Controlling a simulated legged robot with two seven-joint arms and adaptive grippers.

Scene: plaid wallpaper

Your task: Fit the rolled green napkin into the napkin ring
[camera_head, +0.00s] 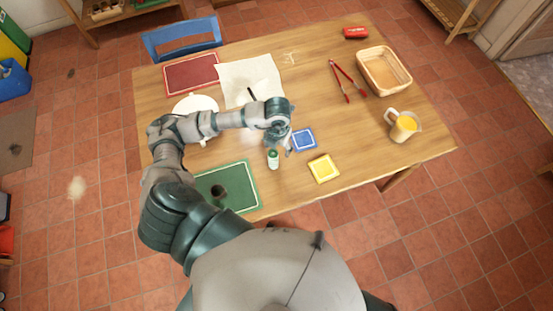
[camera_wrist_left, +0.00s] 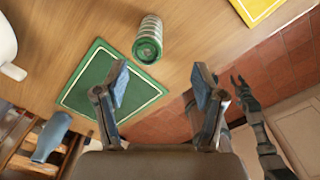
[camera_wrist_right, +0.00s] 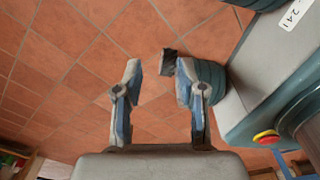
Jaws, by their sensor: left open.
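A green-and-white striped cylinder (camera_head: 273,159) that looks like the rolled napkin stands on the table beside the green placemat (camera_head: 247,177). In the left wrist view the cylinder (camera_wrist_left: 149,40) shows its green round end, beyond my fingers. I cannot make out a separate napkin ring. My left gripper (camera_head: 288,141) is above the table close to the cylinder. In its own view the left gripper (camera_wrist_left: 160,85) is open and empty, apart from the cylinder. My right gripper (camera_wrist_right: 153,80) is open and empty, with floor tiles behind it.
A small dark round shape (camera_head: 218,191) lies over the placemat; I cannot tell what it is. Blue (camera_head: 303,140) and yellow (camera_head: 323,168) squares lie right of the cylinder.

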